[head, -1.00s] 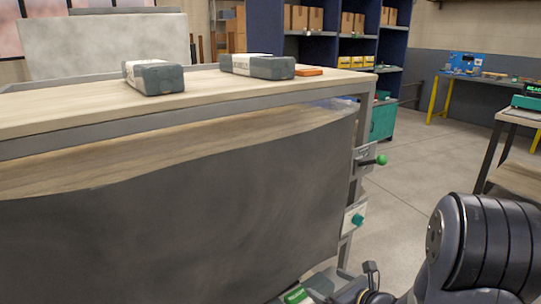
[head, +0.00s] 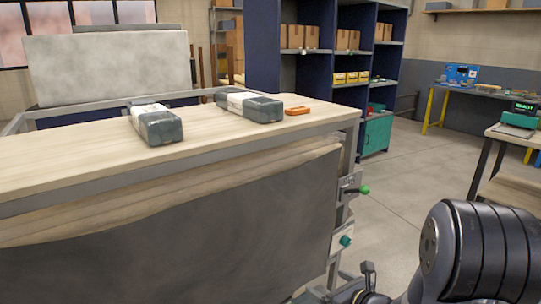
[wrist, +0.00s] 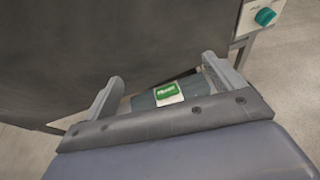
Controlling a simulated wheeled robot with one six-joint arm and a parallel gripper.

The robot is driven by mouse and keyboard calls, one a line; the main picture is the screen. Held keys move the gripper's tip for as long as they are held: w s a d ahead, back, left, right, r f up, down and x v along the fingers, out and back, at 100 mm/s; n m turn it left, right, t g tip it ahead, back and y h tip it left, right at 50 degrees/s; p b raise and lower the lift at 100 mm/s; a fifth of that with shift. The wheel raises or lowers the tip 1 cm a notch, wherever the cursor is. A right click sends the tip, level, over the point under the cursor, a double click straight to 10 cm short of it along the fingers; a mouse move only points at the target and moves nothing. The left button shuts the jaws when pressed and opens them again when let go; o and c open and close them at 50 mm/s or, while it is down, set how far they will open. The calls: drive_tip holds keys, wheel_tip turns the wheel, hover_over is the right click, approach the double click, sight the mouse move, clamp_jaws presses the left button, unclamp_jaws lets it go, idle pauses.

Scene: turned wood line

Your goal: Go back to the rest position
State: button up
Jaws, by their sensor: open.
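My gripper (wrist: 162,72) shows in the wrist view with its two grey fingers spread wide apart. Nothing is clasped between them. A green labelled piece on a pale plate (wrist: 168,93) shows between the fingers; its text is too small to read, and I cannot tell how far off it is. The bench's dark front sheet (wrist: 110,40) fills the space beyond. In the head view my arm is at the lower right and the fingers cannot be made out.
The wooden-topped bench (head: 60,160) holds two grey-and-white packages (head: 157,125) (head: 250,105) and an orange block (head: 297,111). A green-knobbed lever (head: 364,190) and a teal-knobbed box (head: 342,240) project from its right end. A side table (head: 510,134) stands at right. Floor between is clear.

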wheel_tip(320, 180, up, 9)
drive_tip(key=w+m+h+p, duration=0.1)
drive_tip(key=p, duration=0.6)
drive_tip(key=shift+d+p, duration=0.25)
drive_tip(key=shift+p, duration=0.05)
drive_tip(key=shift+f+t, duration=0.1)
drive_tip(key=shift+t, duration=0.2)
